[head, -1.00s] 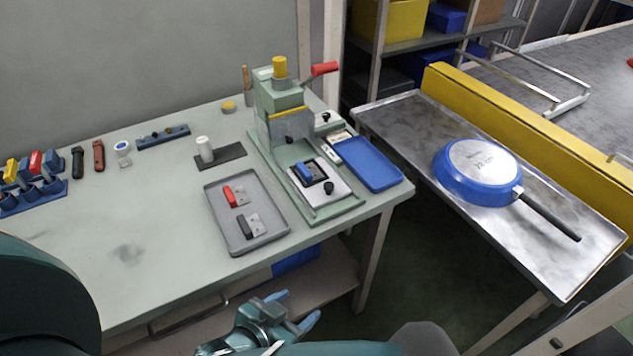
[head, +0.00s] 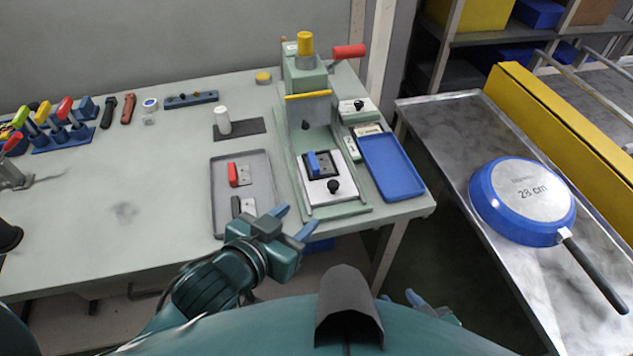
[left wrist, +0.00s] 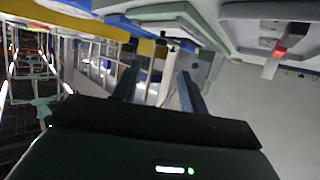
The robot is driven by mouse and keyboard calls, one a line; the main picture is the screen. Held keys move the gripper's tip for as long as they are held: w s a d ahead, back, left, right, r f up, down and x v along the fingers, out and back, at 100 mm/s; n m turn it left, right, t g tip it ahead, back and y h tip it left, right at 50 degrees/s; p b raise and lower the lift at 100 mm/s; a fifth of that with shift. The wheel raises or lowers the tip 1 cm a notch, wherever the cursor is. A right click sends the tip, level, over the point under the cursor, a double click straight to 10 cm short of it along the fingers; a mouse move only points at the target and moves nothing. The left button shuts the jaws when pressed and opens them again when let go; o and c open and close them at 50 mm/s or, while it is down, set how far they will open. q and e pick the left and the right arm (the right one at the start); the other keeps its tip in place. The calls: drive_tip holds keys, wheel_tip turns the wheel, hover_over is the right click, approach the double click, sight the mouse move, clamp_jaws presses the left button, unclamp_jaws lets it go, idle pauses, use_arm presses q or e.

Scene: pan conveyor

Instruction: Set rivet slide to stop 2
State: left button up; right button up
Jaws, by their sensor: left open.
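The green rivet press (head: 305,85) stands at the back right of the bench, with a yellow cap and a red lever. In its base is a silver slide plate (head: 317,192) with a black knob (head: 333,187) at the front and a blue-handled piece (head: 313,163) on it. I cannot read any stop marks. My left gripper (head: 293,221) is open and empty, in front of the slide and left of it, near the bench's front edge. Its fingers show apart in the left wrist view (left wrist: 160,88). My right gripper (head: 402,298) is low at the front, partly hidden.
A grey tray (head: 262,162) with red and black handled pieces lies left of the press. A blue tray (head: 388,183) lies to its right. A blue pan (head: 522,198) lies upside down on the metal side table (head: 440,110). The bench's left middle is clear.

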sight(331, 187)
use_arm(q)
drive_tip(key=x, duration=1.3)
drive_tip(key=shift+w+r, duration=0.1)
drive_tip(key=shift+r, duration=0.15)
drive_tip(key=shift+c, duration=0.2)
clamp_jaws()
